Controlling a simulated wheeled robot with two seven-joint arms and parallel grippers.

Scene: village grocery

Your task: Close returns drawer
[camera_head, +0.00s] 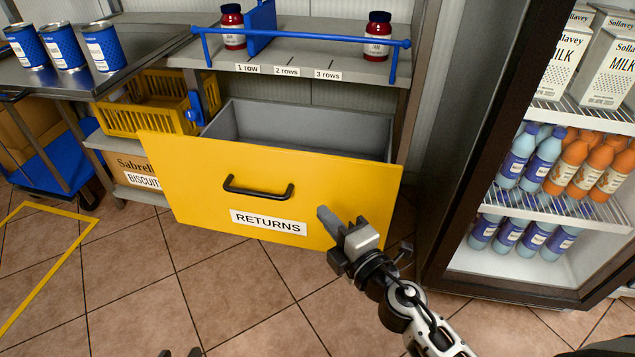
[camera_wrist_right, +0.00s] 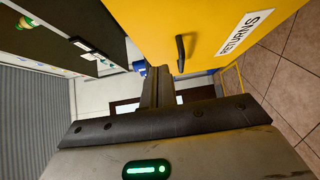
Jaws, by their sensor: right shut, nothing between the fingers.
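The returns drawer (camera_head: 190,185) has a yellow front with a black handle (camera_head: 258,188) and a white RETURNS label. It stands pulled out, and its grey inside (camera_head: 300,130) looks empty where it shows. My right gripper (camera_head: 327,220) is shut and empty at the lower right part of the drawer front, right of the label. I cannot tell whether it touches the front. The right wrist view shows the shut fingers (camera_wrist_right: 157,88) beside the yellow front (camera_wrist_right: 215,25) and its handle. My left gripper (camera_head: 180,353) barely shows at the bottom edge, its two dark tips apart.
A shelf (camera_head: 300,62) with two red jars and a blue rail is above the drawer. A yellow basket (camera_head: 130,118) and a biscuit box (camera_head: 138,172) are to the left. A fridge (camera_head: 455,180) with milk and bottles stands at right. The tiled floor in front is clear.

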